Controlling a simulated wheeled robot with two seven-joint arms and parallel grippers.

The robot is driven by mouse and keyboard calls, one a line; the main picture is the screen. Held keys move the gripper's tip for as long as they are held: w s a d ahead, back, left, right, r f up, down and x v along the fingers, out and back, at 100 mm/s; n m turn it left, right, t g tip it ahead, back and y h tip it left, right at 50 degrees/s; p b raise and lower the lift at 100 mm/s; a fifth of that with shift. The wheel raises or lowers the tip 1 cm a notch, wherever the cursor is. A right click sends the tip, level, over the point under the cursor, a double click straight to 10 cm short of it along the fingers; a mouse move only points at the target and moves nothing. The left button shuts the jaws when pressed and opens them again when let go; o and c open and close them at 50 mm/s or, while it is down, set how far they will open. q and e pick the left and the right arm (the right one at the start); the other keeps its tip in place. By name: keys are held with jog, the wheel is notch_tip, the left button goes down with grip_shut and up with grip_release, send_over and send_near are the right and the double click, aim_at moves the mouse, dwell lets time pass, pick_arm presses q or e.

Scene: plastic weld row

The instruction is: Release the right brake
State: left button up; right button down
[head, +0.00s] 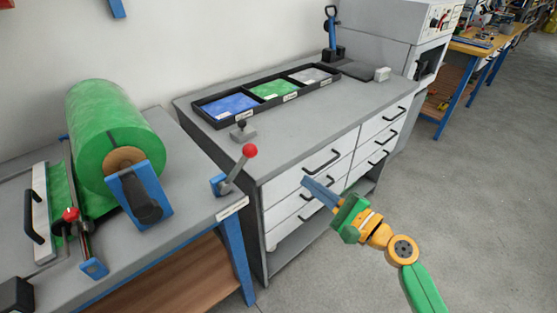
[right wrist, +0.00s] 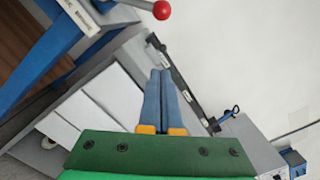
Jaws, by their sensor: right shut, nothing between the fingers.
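The right brake is a grey lever (head: 238,172) with a red ball knob (head: 250,151), on a blue bracket at the right end of the roll bench. It leans up and to the right. Its red knob also shows at the top of the right wrist view (right wrist: 161,10). My right gripper (head: 308,184) is shut and empty. It is right of the knob and apart from it, in front of the drawer cabinet. In the right wrist view its fingertips (right wrist: 163,73) are together, below the knob. My left gripper is not in view.
A green roll (head: 112,130) lies on the bench, with another red-knobbed lever (head: 71,214) at the left. The grey drawer cabinet (head: 330,122) carries a black tray of coloured sheets and a small black-knobbed block (head: 243,133). Open floor (head: 460,200) lies to the right.

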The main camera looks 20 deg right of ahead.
aim_at(237, 169)
jog(key=shift+a+r, duration=0.1)
jog(key=shift+a, duration=0.1)
jog(key=w+a+r+p, duration=0.2)
jog(key=w+a+p, duration=0.3)
jog(key=w+a, duration=0.2)
jog(key=shift+w+r, duration=0.3)
jog(key=shift+w, duration=0.65)
